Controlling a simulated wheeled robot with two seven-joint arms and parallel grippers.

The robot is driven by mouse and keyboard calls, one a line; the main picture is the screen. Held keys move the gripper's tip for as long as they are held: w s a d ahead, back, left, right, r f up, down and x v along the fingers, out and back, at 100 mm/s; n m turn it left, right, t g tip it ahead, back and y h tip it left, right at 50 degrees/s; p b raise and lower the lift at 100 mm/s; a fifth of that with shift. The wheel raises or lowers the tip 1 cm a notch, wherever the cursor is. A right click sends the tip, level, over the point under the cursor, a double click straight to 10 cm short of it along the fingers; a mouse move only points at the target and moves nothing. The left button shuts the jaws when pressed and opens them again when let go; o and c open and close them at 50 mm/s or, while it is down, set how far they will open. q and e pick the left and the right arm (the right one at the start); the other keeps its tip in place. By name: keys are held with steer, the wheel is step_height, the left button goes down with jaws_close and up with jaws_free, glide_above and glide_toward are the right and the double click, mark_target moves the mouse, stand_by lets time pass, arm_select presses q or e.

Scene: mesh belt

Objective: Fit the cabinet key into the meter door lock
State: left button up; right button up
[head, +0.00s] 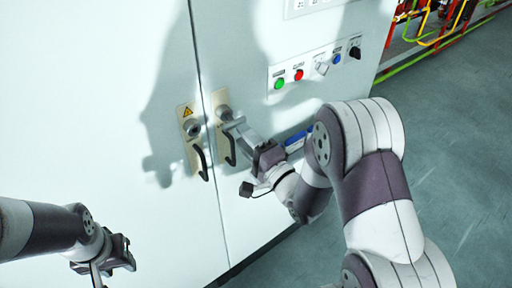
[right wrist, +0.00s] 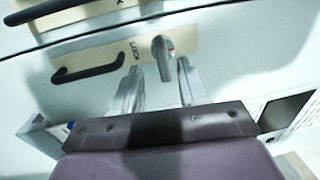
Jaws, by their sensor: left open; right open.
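My right gripper (head: 234,124) is at the right door's lock plate (head: 222,98). In the right wrist view its open fingers (right wrist: 160,72) stand on either side of a grey lever-like piece (right wrist: 163,58) projecting from that plate. I cannot tell whether this piece is the cabinet key or a fixed part of the lock, nor whether the fingers touch it. A black handle (head: 230,150) sits below the lock. The left door's plate (head: 186,110) has a yellow warning triangle, a round lock (head: 192,128) and a black handle. My left gripper (head: 108,268) is low at the left, open.
A panel with green, red, white, blue and black controls (head: 315,65) is on the right door. A blue item (head: 298,138) shows behind my right wrist. Coloured pipes (head: 435,25) stand at the upper right. The floor (head: 460,170) is clear at the right.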

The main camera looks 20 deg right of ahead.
mark_target(236, 124)
steer(key=x, duration=0.5)
steer(key=shift+d+r, duration=0.1)
steer(key=shift+s+d, duration=0.1)
steer(key=shift+d, duration=0.1)
jaws_close()
arm_select(q)
steer(key=shift+s+d, duration=0.3)
steer(key=shift+f+b, duration=0.25)
steer(key=shift+b, duration=0.15)
steer(key=shift+r+p, duration=0.35)
arm_select(e)
steer(key=shift+r+v, duration=0.15)
steer(key=shift+v, duration=1.3)
steer(key=shift+r+v, duration=0.2)
steer(key=shift+v, duration=1.2)
